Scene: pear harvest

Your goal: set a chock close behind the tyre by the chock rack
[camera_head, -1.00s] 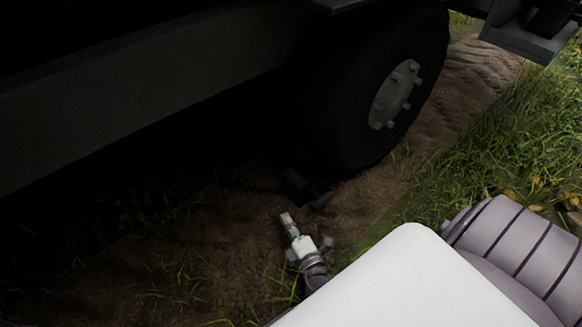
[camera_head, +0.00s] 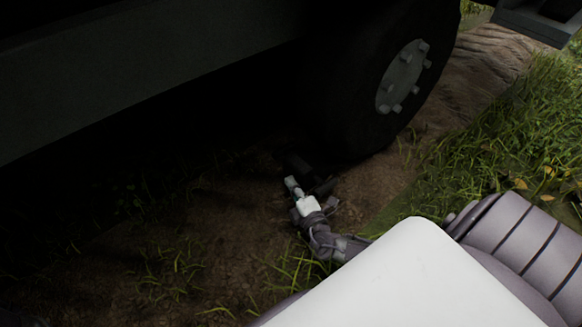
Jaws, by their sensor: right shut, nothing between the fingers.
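The black tyre (camera_head: 352,115) with a grey bolted hub (camera_head: 402,77) stands on the dirt under the dark vehicle. A small dark chock (camera_head: 297,165) lies on the ground at the lower left of the tyre, close to its foot. Shadow hides its exact shape and whether it touches the tyre. My right gripper (camera_head: 291,183) is shut and empty, just in front of the chock. I cannot tell whether its fingertips touch it. My left gripper is not in view.
The dark vehicle side (camera_head: 130,80) overhangs the upper left, with deep shadow beneath. A grey metal frame (camera_head: 537,22), perhaps the chock rack, hangs at the top right. Grass (camera_head: 500,140) grows at the right. Bare dirt (camera_head: 230,235) lies open in front.

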